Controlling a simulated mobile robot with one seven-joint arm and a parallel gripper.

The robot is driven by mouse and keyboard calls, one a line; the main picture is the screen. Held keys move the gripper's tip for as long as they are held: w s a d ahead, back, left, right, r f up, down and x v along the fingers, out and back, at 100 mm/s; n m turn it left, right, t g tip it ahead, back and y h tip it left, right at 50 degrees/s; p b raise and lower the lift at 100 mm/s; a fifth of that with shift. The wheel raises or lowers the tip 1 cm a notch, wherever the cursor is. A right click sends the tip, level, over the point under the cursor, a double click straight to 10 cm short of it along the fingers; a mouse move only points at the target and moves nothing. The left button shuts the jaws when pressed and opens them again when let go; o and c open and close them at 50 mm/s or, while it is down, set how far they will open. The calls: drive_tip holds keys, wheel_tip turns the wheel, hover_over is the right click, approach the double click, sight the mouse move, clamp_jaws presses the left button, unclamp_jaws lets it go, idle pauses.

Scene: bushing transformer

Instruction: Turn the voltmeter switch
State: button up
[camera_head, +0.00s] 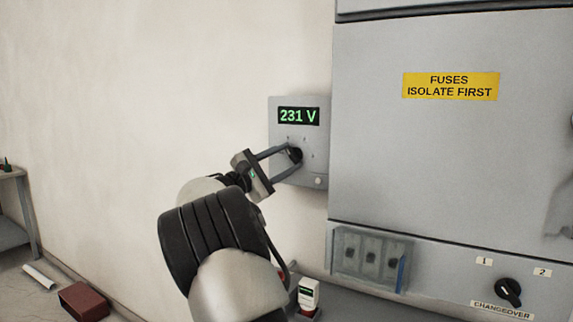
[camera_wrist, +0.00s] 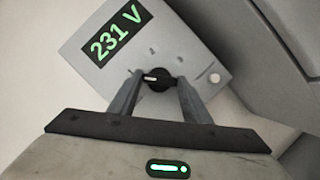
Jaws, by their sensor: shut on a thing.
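The voltmeter (camera_head: 313,170) is a grey box on the wall, left of the large grey cabinet. Its display reads 231 V in green. The black voltmeter switch (camera_head: 295,155) sits in the middle of its face, with small marks around it. In the wrist view the switch (camera_wrist: 156,79) has a white pointer line toward its left side. My gripper (camera_head: 288,158) is shut on the switch, one finger on each side. In the wrist view the fingers of my gripper (camera_wrist: 157,86) close around the knob. The box looks tilted in that view.
The cabinet (camera_head: 450,150) carries a yellow label reading FUSES ISOLATE FIRST. Below are a fuse block (camera_head: 371,258) and a CHANGEOVER knob (camera_head: 508,292). A small white device (camera_head: 308,293) stands low. A red-brown block (camera_head: 84,301) lies on the floor at left. The wall left of the voltmeter is clear.

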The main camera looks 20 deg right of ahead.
drive_tip(key=shift+m+g, duration=0.3)
drive_tip(key=shift+m, duration=0.4)
drive_tip(key=o, duration=1)
drive_tip(key=shift+o, duration=0.2)
drive_tip(key=r+v, duration=0.1)
drive_tip(key=v, duration=1.6)
drive_tip(key=shift+a, duration=0.35)
drive_tip(key=shift+f, duration=0.15)
